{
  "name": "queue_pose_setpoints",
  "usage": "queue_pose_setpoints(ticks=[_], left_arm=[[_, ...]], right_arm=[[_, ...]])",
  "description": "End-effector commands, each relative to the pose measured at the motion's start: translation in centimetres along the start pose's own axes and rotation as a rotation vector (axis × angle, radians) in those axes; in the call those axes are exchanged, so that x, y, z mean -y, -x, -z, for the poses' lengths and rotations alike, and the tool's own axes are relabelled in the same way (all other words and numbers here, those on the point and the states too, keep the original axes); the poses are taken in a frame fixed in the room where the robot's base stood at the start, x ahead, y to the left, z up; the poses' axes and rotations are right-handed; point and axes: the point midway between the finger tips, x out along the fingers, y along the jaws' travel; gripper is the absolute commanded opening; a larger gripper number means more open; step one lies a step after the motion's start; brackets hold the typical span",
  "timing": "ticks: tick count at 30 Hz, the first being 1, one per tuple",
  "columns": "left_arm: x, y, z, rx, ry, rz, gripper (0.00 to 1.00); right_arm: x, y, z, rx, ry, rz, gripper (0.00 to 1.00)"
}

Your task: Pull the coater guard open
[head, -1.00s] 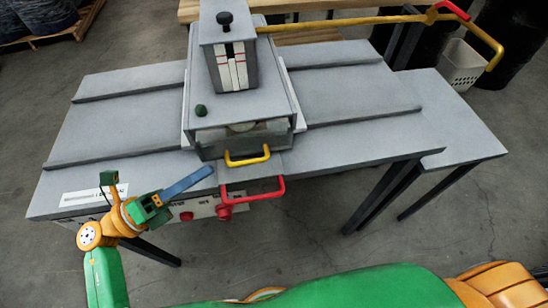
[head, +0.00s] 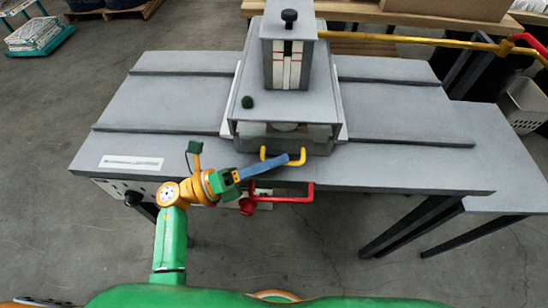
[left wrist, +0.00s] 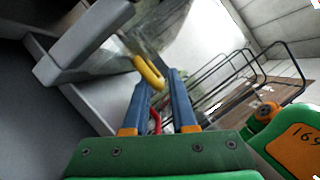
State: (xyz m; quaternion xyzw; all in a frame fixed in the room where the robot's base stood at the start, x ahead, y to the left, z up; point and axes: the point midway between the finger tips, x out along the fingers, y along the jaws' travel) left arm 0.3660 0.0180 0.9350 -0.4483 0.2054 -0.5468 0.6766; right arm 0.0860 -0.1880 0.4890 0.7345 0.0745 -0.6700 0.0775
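The coater (head: 288,55) stands on the grey bench, with a see-through guard (head: 312,138) low on its front. A yellow handle (head: 301,154) is on the guard's front; part of it is hidden behind my finger. My left gripper (head: 298,159) reaches in from the left, its blue fingers at the handle. In the left wrist view, the fingers (left wrist: 160,80) are apart, and the yellow handle (left wrist: 148,72) lies at the left fingertip, partly between the tips. I cannot tell whether they touch. My right gripper is not in view.
A red handle (head: 285,199) sticks out below the yellow one, close under my left gripper. A yellow rail (head: 410,39) runs right from the coater. The grey bench (head: 405,165) is clear on both sides. A white basket (head: 524,104) stands at the far right.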

Motion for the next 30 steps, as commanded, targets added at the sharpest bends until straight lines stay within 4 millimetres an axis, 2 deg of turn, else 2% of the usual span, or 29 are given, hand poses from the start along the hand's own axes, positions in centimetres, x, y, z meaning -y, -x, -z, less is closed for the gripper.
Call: queue_pose_setpoints(ticks=[1,3,30], left_arm=[[-0.02,0.02,0.01,0.000,0.000,0.000,0.19],[-0.02,0.03,0.01,0.000,0.000,0.000,0.00],[-0.05,0.07,0.03,0.000,0.001,-0.001,0.00]], right_arm=[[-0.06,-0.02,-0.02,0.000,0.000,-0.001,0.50],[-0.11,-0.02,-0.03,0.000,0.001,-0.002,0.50],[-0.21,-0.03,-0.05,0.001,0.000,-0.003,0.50]])
